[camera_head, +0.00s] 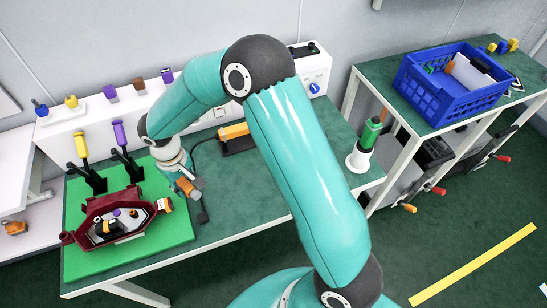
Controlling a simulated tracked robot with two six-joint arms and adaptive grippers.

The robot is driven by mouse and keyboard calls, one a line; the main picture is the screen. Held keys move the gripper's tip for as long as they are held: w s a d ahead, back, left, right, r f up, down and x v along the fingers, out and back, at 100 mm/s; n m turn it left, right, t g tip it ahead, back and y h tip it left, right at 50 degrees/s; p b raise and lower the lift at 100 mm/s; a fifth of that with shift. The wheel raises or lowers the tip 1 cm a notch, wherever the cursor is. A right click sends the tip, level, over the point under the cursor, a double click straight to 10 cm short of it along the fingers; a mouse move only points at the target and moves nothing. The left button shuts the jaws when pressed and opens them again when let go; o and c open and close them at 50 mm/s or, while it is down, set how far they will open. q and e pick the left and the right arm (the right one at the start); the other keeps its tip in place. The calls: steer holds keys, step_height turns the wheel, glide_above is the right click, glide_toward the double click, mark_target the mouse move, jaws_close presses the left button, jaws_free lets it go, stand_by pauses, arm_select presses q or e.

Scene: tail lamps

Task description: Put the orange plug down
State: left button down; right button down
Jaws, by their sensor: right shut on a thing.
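My right gripper (190,190) hangs over the green table beside the right edge of the green mat (165,238). It is shut on a small orange piece, which looks like the orange plug (183,186); the view is small and the fingers partly hide it. A dark red tail lamp housing (88,222) lies on the mat, its open side up, with several small parts inside. Another orange piece (165,205) sits at the housing's right end. My left gripper is not in view.
Yellow (81,146) and purple (119,136) handled tools stand in black holders behind the housing. An orange tool (233,131) lies on a black base. A green bottle (369,133) stands at the table's right; a blue crate (450,95) is on another table.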

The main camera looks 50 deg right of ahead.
steer(key=n, duration=0.1)
steer(key=r+n, duration=0.1)
steer(key=shift+d+n+b, duration=0.3)
steer(key=shift+d+b, duration=0.05)
steer(key=shift+d, duration=0.05)
steer(key=s+d+r+n+b, duration=0.1)
steer(key=d+r+n+b, duration=0.3)
steer(key=n, duration=0.7)
step_height(320, 180, up, 7)
steer(key=n+b, duration=0.1)
steer(key=n, duration=1.5)
glide_above(225, 195)
step_height(225, 195, down, 20)
steer(key=shift+r+b, duration=0.15)
steer(key=shift+b, duration=0.85)
steer(key=c, duration=0.8)
jaws_free()
steer(key=shift+o, duration=0.2)
